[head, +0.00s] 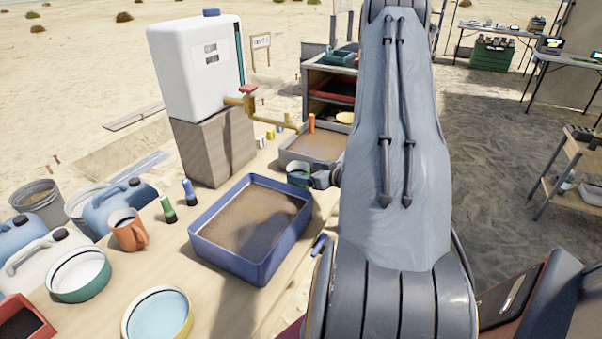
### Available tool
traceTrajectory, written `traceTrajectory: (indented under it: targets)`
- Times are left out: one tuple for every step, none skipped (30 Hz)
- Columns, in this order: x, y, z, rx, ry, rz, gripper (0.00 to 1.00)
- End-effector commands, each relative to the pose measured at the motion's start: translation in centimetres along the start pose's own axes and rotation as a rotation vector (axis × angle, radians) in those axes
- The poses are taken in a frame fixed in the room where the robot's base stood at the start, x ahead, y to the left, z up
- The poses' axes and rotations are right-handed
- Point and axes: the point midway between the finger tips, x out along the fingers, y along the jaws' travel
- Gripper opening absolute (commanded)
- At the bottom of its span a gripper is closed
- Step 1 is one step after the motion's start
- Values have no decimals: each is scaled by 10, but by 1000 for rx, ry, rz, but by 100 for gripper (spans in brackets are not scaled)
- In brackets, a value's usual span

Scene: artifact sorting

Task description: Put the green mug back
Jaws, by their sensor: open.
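The green mug (298,174) is near the middle of the head view, between the blue tray and the smaller tray under the tap. Its rim is visible, and my gripper hides part of its right side. My gripper (321,178) is open, close beside the mug on its right. The jaws are small and partly hidden by my arm, so I cannot tell whether they touch the mug or surround its handle. I also cannot tell whether the mug rests on the table.
A blue tray (202,243) of brown water stands in front of the mug. A grey tray (290,156) is behind it, below a brass tap (240,101) on a white tank (190,80). An orange mug (129,235), bottles and basins crowd the left.

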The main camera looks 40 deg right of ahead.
Motion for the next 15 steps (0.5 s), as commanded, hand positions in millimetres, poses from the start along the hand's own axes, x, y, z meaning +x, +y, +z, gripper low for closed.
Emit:
traceTrajectory:
  targets:
    - [-11,2,0,2,0,4,82]
    - [-18,1,0,2,0,3,82]
    - [-26,1,0,1,1,4,82]
    - [-32,2,0,1,1,4,82]
    - [-38,2,0,0,1,3,82]
    - [-45,1,0,1,1,3,82]
    - [-50,1,0,0,1,3,82]
    - [-55,1,0,0,1,3,82]
    - [-61,1,0,0,0,2,82]
    - [-64,1,0,0,0,2,82]
    - [-68,1,0,0,0,2,82]
    - [-71,0,0,0,0,1,82]
    - [-74,0,0,0,0,0,82]
    - [-75,0,0,-1,0,0,82]
    - [-77,0,0,-1,0,0,82]
